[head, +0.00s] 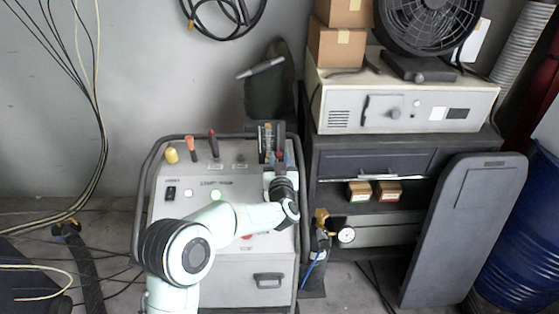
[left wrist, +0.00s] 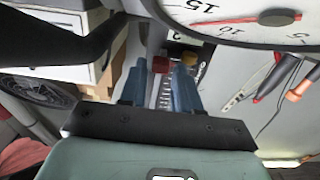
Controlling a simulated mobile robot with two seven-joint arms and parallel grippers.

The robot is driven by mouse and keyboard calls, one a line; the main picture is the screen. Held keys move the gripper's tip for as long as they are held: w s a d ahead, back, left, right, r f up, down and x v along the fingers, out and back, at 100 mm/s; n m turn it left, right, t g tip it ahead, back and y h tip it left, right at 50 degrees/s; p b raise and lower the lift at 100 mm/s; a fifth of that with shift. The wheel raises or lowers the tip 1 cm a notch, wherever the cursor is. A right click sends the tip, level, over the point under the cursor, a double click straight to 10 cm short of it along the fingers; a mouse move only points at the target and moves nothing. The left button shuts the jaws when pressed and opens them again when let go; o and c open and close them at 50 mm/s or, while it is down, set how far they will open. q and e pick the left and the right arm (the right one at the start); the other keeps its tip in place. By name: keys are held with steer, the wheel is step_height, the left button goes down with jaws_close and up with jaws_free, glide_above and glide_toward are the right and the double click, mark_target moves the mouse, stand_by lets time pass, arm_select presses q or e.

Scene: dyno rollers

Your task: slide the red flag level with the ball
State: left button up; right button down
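My left gripper (head: 279,160) is at the upright gauge block (head: 266,138) on the right of the console's top. In the left wrist view its two blue fingers (left wrist: 160,80) stand a little apart, with the red flag (left wrist: 160,65) at their tips. I cannot tell whether both fingers touch the flag. A pale scale with tick marks shows between and behind the fingers. A small yellow-brown rounded thing (left wrist: 189,58), possibly the ball, shows just right of the flag, partly behind the right finger. In the head view, red (head: 280,155) shows just above the gripper. My right gripper is out of view.
The console (head: 168,215) carries yellow, orange and red levers at its back left and a tube frame around it. A round dial (left wrist: 235,12) is close above the fingers in the wrist view. A dark shelf unit (head: 330,165) stands close at the right.

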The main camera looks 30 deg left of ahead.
arm_select(q)
jaws_close()
steer(key=shift+r+p, duration=0.9)
steer(key=shift+r, duration=0.75)
steer(key=shift+f, duration=0.1)
steer(key=shift+o, duration=0.3)
jaws_free()
steer(key=b+v, duration=0.2)
steer(key=v, duration=1.1)
steer(key=shift+d, duration=0.15)
